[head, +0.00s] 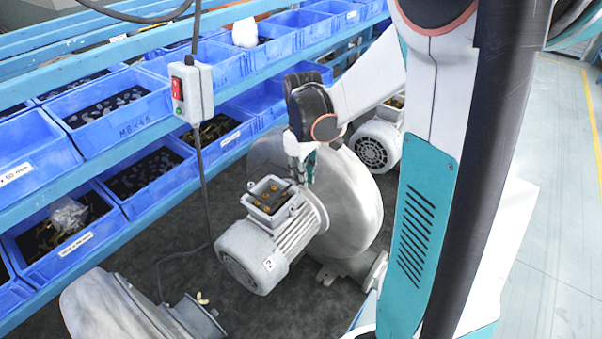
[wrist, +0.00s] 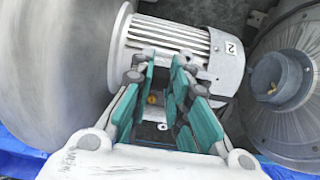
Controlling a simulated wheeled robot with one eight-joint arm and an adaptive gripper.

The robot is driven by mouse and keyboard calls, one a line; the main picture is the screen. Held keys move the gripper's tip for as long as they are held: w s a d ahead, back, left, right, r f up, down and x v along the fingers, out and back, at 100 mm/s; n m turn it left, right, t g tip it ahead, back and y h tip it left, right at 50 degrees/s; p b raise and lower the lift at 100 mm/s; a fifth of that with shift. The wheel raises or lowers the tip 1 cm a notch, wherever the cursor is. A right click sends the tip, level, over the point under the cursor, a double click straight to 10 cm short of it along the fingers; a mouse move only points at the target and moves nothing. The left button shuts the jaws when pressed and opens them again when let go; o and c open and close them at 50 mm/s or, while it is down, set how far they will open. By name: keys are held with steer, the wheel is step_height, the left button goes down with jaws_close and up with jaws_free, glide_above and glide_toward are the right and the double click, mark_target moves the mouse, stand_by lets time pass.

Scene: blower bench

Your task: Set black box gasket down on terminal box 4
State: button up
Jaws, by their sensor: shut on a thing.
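My gripper (head: 303,170) points down at the back right edge of an open grey terminal box (head: 262,213) on a blower motor (head: 250,255). Brass terminals show inside the box. A thin dark outline along the box's top edge looks like the black box gasket (head: 283,188); I cannot tell whether it rests on the rim or is just above it. In the wrist view my gripper's teal fingers (wrist: 160,62) are over the box and hide most of it; the gasket is not clear there. The motor carries a label reading 2 (wrist: 230,47).
A large round blower housing (head: 355,200) stands right behind the motor. Another motor (head: 375,145) is at the back, and another blower (head: 110,305) at the front left. A hanging switch box (head: 192,92) and its cable are left, before blue bins (head: 110,105) on racks.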

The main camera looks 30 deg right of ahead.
steer(key=shift+f+b, duration=0.25)
steer(key=shift+b, duration=0.2)
steer(key=shift+s+f+b, duration=0.1)
steer(key=shift+f+b, duration=1.7)
steer(key=shift+f, duration=0.15)
steer(key=shift+f+b, duration=0.8)
steer(key=shift+f, duration=0.1)
steer(key=o, duration=0.9)
steer(key=shift+c, duration=0.2)
steer(key=shift+r, duration=0.1)
step_height(320, 180, up, 12)
steer(key=shift+f, duration=0.1)
